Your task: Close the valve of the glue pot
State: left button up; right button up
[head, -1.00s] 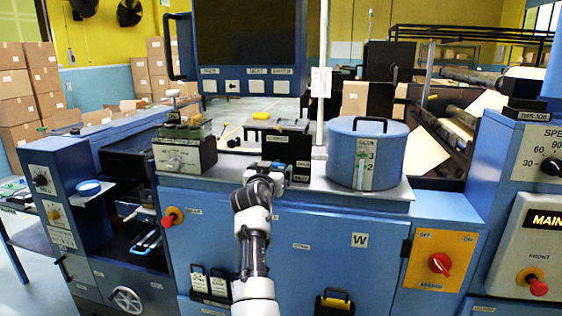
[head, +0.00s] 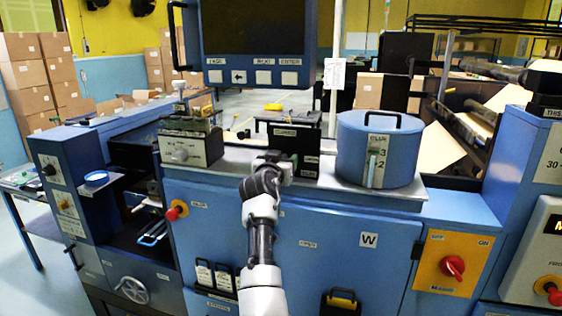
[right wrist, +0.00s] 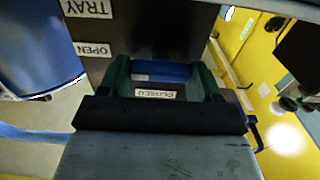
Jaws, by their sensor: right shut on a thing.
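The glue pot (head: 352,158) is a blue drum with a black lid handle and a level gauge, on the grey ledge at centre right. Left of it stands a dark box (head: 306,148) with labels. In the right wrist view the box (right wrist: 148,40) shows TRAY, OPEN and CLOSED labels. My right gripper (head: 280,162) is at the front of this box. In its wrist view the green fingers (right wrist: 163,78) are around a blue bar (right wrist: 160,72), apparently the valve handle, beside the CLOSED label. The arm hides the handle in the head view.
A unit with a clear-topped box (head: 192,148) stands left on the ledge. A red knob (head: 177,210) sticks out of the blue cabinet front, and a red switch (head: 452,267) sits on a yellow plate at right. A screen (head: 252,40) hangs above.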

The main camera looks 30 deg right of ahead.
jog(key=shift+n, duration=0.4)
jog(key=shift+w+f+n+p, duration=0.1)
jog(key=shift+n+p, duration=1.7)
jog(key=shift+n, duration=2.5)
jog(key=shift+w+n+p, duration=0.1)
jog(key=shift+n+p, duration=1.65)
jog(key=shift+n, duration=2.55)
jog(key=shift+a, duration=0.1)
jog(key=o, duration=0.9)
jog(key=shift+f, duration=0.1)
